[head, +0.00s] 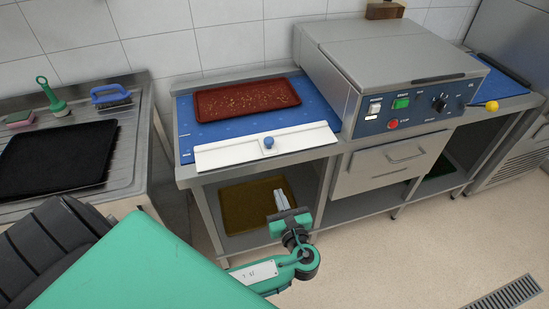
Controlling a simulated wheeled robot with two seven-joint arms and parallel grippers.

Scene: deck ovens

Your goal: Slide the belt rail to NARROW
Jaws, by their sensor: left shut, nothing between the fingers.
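The belt rail is a long white bar (225,153) lying across the front edge of the blue belt (185,118). A round blue knob (268,142) stands on its face. Small white marks show at the belt's left edge, too small to read. My left gripper (280,199) is shut and empty, with its fingers pointing up. In the picture it is below the rail and knob, in front of the open lower shelf, and does not touch the rail. My right gripper is not in view.
A brown-red tray (248,99) lies on the belt behind the rail. The oven (385,75) with its control panel stands to the right. A sink counter with a black tray (58,160) and brushes is at left. An olive tray (245,207) lies on the lower shelf.

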